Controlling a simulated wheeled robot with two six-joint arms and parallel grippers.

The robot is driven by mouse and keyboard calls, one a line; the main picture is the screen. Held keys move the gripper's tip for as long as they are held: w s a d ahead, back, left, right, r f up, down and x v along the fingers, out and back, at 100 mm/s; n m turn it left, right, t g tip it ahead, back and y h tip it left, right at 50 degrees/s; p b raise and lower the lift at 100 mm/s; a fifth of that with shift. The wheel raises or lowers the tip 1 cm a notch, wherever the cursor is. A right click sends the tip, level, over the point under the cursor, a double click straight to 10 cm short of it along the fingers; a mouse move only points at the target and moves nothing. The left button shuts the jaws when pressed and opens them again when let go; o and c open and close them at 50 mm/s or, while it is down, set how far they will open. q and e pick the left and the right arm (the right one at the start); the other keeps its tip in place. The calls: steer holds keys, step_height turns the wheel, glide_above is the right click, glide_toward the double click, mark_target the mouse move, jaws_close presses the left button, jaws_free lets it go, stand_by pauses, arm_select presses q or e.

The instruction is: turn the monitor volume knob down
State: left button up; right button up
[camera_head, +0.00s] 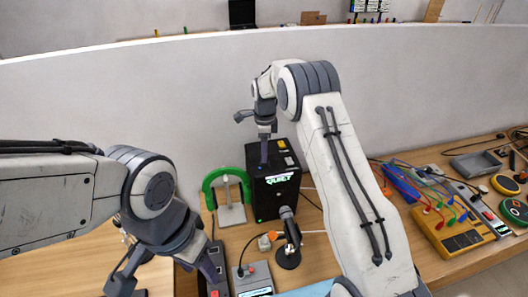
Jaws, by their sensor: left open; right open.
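The monitor is most likely the black box (268,203) near the wall, with a lit label reading "QUIET" on its front. Small orange and pale marks show on its upper part. I cannot make out the volume knob; it may be hidden by my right gripper or too small to tell. My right gripper (254,134) is open above and in front of the box's top left part, one dark finger pointing down over it. I cannot tell whether it touches. My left gripper (166,275) is open and empty low at the left, away from the box.
A black microphone (288,239) stands in front. A grey device with a red button (254,277) lies nearby. My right arm crosses the middle. A yellow device (453,233) and cables lie right.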

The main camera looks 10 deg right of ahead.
step_height(320, 180, down, 2)
steer(key=shift+f+p, duration=0.15)
steer(key=shift+p, duration=0.4)
steer(key=shift+f, duration=0.65)
jaws_close()
